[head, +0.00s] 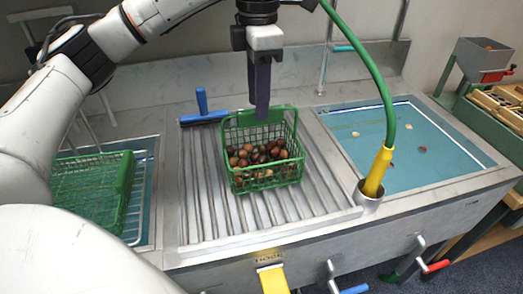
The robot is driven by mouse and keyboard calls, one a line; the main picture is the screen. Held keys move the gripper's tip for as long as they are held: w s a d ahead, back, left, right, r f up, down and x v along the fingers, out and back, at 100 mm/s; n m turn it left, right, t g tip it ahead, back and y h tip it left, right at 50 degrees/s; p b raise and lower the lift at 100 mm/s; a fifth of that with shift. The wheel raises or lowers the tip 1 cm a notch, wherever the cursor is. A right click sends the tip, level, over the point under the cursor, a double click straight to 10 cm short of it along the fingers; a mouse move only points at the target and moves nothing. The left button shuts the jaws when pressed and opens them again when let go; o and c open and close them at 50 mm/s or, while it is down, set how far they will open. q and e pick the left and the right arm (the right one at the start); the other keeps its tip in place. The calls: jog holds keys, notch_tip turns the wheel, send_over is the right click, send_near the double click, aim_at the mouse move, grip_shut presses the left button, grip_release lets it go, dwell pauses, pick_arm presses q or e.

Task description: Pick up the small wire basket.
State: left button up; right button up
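The small wire basket (239,184) is green and holds many brown chestnuts (262,154). It stands upright on the ribbed metal drainboard (205,218) in the middle of the head view. My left gripper (261,112) points straight down at the basket's far rim, its dark fingers overlapping that rim in the picture. The fingers show nearly edge-on, so I cannot tell their gap or whether they touch the rim. My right gripper is not in view.
A larger green basket (125,192) sits over the left basin. A blue-handled squeegee (202,102) lies behind the small basket. To the right are a green hose (381,84) with a yellow nozzle (377,170) and a water-filled basin (440,165). Drainboard around the basket is clear.

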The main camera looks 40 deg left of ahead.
aim_at(261, 124)
pick_arm(q)
notch_tip(261, 124, down, 6)
jog(key=shift+w+r+p, duration=0.1)
jog(key=shift+w+p, duration=0.05)
jog(key=shift+p, duration=0.25)
jog(key=shift+d, duration=0.1)
jog(key=shift+r, duration=0.1)
grip_shut()
